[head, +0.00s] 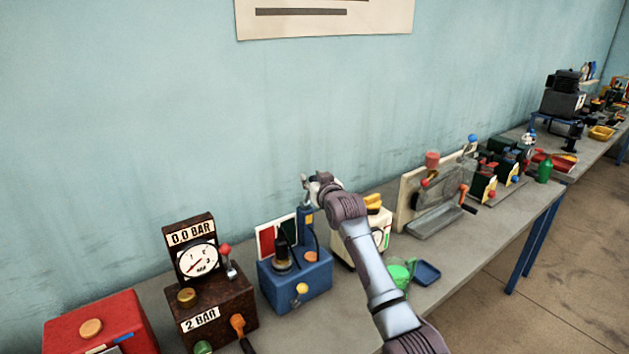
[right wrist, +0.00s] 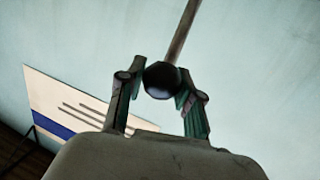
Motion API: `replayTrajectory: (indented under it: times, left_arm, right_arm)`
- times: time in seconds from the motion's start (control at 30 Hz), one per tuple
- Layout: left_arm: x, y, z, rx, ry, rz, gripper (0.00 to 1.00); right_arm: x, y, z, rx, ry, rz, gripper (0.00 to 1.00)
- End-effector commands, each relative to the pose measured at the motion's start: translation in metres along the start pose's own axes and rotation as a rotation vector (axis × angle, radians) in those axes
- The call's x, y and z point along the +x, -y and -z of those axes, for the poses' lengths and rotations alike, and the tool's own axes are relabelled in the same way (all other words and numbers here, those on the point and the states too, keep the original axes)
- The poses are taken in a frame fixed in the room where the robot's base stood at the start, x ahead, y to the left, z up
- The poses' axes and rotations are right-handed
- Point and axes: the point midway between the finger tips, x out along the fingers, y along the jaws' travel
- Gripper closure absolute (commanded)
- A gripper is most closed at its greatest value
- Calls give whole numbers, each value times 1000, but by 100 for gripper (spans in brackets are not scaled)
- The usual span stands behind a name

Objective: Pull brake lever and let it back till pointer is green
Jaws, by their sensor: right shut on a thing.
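The blue brake unit (head: 312,284) stands on the bench, with a red-and-green panel (head: 276,238) at its back and a black cone-shaped part (head: 281,246) in front of the panel. A pointer is too small to make out against the colours. My right gripper (head: 308,186) is above the unit's blue post at its right side. In the right wrist view, my right gripper (right wrist: 160,88) is shut on a black ball knob (right wrist: 161,79) at the end of a thin lever rod (right wrist: 183,32). The lever is mostly hidden in the head view. My left gripper is not in view.
A brown gauge box (head: 215,305) reading 0.0 BAR and a red box (head: 100,322) stand to the left. A cream unit (head: 345,252), a green cup (head: 399,274) and a blue tray (head: 427,273) are to the right. The wall is close behind.

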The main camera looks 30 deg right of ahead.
Motion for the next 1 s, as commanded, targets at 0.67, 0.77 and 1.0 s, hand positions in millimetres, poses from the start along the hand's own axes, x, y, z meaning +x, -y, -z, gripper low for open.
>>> replayTrajectory:
  times: [0.67,0.77,1.0]
  left_arm:
    - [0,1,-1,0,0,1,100]
    - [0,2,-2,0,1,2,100]
    - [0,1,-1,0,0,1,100]
  right_arm:
    - [0,1,1,1,-3,1,39]
    - [-3,1,0,0,-2,1,39]
    - [-35,1,0,-1,-3,1,39]
